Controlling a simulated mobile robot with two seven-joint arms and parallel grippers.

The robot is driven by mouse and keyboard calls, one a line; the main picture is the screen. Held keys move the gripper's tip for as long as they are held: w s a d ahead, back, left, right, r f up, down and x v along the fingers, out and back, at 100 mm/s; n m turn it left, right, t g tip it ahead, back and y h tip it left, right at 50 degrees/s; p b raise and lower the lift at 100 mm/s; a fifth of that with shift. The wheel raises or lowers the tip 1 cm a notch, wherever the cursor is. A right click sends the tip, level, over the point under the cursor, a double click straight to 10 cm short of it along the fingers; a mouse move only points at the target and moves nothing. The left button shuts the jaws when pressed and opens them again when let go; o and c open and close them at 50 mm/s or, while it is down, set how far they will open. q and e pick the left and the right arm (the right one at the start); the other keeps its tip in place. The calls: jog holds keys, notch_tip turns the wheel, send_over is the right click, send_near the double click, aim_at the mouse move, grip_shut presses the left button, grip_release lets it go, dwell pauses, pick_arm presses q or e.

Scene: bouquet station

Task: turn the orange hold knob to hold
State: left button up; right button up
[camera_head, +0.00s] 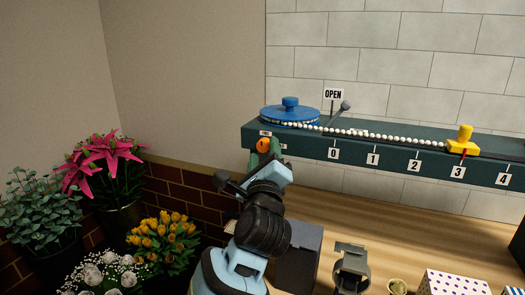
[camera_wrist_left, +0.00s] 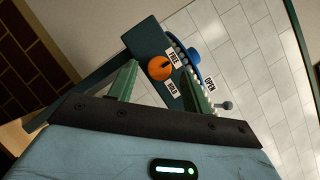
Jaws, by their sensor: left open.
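The orange hold knob (camera_head: 262,144) sits on the left end of the dark green rail's front face. In the left wrist view the knob (camera_wrist_left: 158,68) shows with a dark pointer mark directed towards the FREE label (camera_wrist_left: 174,58); the HOLD label (camera_wrist_left: 172,88) is on the other side. My left gripper (camera_head: 267,152) is at the knob in the head view, partly covering the rail there. In the left wrist view its green fingers (camera_wrist_left: 156,72) are open, one on each side of the knob, with visible gaps. I cannot tell the exact depth between fingertips and knob. My right gripper is not in view.
The dark green rail (camera_head: 400,156) carries a blue reel (camera_head: 290,112), a string of white beads, a grey-tipped lever (camera_head: 340,111) by an OPEN sign, and a yellow slider (camera_head: 463,141). Below are a grey block (camera_head: 300,258) and a grey holder (camera_head: 350,270). Flowers stand at left.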

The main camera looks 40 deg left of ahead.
pick_arm(q)
jog(key=shift+w+a+r, duration=0.1)
jog(key=shift+w+a, duration=0.15)
jog(key=shift+w, duration=0.1)
jog(key=shift+c, duration=0.2)
jog(key=c, duration=0.9)
